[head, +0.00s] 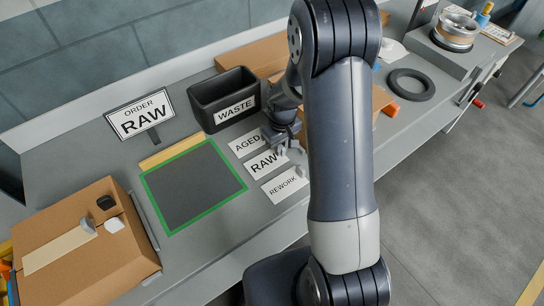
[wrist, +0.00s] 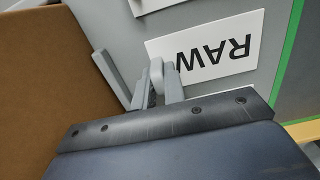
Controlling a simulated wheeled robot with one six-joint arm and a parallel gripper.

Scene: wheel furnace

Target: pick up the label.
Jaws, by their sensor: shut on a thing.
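The white label reading RAW (head: 261,166) lies in the middle of a column of three labels on the grey bench. It shows upside down in the wrist view (wrist: 215,50). My gripper (head: 283,151) is at the label's right end. In the wrist view my gripper (wrist: 157,84) is shut at the label's edge on a small pale upright tab, which looks to be part of the label. I cannot tell whether the label is clear of the bench.
The AGED label (head: 246,143) and REWORK label (head: 284,186) lie close on either side. A green-framed square (head: 167,233) is to the left. A black WASTE bin (head: 222,88), an ORDER RAW sign (head: 140,115) and a cardboard box (head: 75,260) stand nearby.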

